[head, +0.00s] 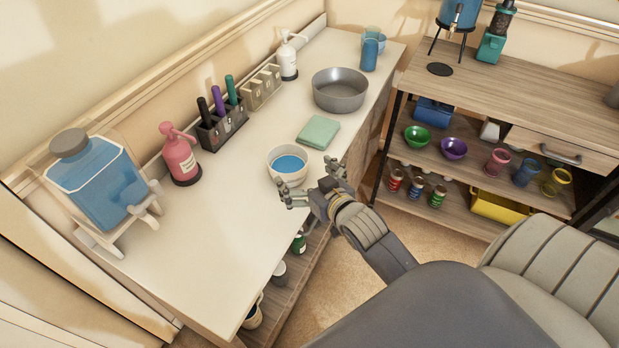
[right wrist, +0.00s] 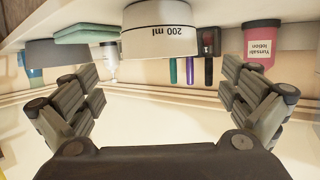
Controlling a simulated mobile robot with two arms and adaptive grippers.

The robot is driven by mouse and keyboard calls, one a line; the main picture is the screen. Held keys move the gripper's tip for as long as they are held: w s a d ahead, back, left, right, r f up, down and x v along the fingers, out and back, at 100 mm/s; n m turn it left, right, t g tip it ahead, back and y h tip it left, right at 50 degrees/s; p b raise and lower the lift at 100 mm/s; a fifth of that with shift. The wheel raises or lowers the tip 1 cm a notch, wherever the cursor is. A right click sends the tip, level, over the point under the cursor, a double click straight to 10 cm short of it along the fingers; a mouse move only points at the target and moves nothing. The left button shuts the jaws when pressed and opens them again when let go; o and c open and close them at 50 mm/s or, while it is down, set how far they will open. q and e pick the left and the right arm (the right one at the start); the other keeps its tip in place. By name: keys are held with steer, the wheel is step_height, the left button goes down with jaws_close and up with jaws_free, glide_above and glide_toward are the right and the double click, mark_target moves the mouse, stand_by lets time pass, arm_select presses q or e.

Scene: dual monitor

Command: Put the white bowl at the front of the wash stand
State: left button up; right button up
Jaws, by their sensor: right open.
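The white bowl (head: 288,166), blue inside, stands upright on the white top of the wash stand (head: 205,220), near its right edge in the head view. In the right wrist view the bowl (right wrist: 162,40) shows upside down with "200 ml" on its side. My right gripper (head: 313,182) is open and empty, its fingers spread just beside the bowl on the room side. In the wrist view the bowl lies centred beyond the gap between the fingers (right wrist: 160,78). A gap shows between fingers and bowl there. My left gripper is not in view.
A folded green cloth (head: 318,132) and a grey basin (head: 339,90) stand behind the bowl. A pink pump bottle (head: 180,155), a toothbrush holder (head: 222,127) and a blue water tank (head: 97,180) line the wall side. The near part of the top is clear.

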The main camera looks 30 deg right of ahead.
steer(key=shift+v, duration=1.25)
steer(key=s+a+f+n+g, duration=0.1)
steer(key=s+a+f+g, duration=0.25)
steer(key=s, duration=0.35)
steer(key=s+a+f+n+g, duration=0.15)
steer(key=s+g, duration=0.25)
steer(key=s, duration=0.4)
steer(key=s+a+f+g, duration=0.3)
steer(key=s+a+f, duration=0.1)
steer(key=s, duration=0.3)
step_height(320, 180, down, 27)
steer(key=s+g, duration=0.2)
steer(key=s, duration=0.1)
steer(key=s+d+f+g, duration=0.1)
steer(key=s+d+f, duration=0.2)
steer(key=s+f, duration=1.2)
steer(key=shift+s+d+f+y, duration=0.2)
steer(key=shift+s+y, duration=0.1)
steer(key=shift+s, duration=0.15)
